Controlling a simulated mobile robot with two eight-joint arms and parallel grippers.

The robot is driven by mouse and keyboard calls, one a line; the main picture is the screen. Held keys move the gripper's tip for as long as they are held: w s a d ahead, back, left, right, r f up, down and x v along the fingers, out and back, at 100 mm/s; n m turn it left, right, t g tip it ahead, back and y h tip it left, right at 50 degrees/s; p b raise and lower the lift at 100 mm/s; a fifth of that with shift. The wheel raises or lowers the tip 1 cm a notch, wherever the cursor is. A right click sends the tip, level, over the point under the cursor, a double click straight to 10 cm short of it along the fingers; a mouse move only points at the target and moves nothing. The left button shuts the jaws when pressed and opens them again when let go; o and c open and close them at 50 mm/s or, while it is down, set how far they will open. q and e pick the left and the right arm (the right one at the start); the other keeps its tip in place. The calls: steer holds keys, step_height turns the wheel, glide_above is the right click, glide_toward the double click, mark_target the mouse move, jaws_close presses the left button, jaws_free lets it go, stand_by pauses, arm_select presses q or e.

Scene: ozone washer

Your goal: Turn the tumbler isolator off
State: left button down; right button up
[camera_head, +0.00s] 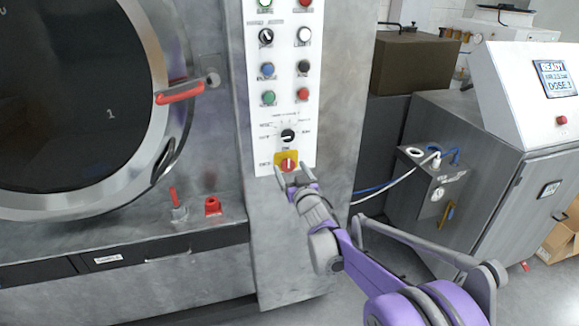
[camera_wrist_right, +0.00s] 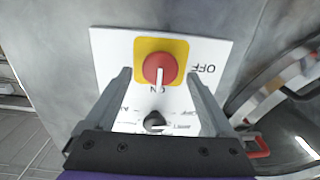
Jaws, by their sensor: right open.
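The tumbler isolator is a red rotary knob (camera_head: 288,163) on a yellow plate, low on the white control panel (camera_head: 271,105). In the right wrist view the red knob (camera_wrist_right: 160,67) shows large, with its white mark pointing to the word ON; OFF is printed to its right. My right gripper (camera_head: 294,174) is open at the knob's lower side. In the wrist view the two fingers of the right gripper (camera_wrist_right: 159,76) stand on either side of the knob, apart from it. Contact is not visible. My left gripper is not in view.
A black selector knob (camera_head: 288,136) sits close above the isolator, with several coloured buttons higher up. The washer door with a red handle (camera_head: 180,93) is to the left. A grey ozone unit (camera_head: 440,185) with hoses stands to the right.

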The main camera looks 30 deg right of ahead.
steer(key=shift+x, duration=0.8)
steer(key=c, duration=1.3)
steer(key=shift+c, duration=0.2)
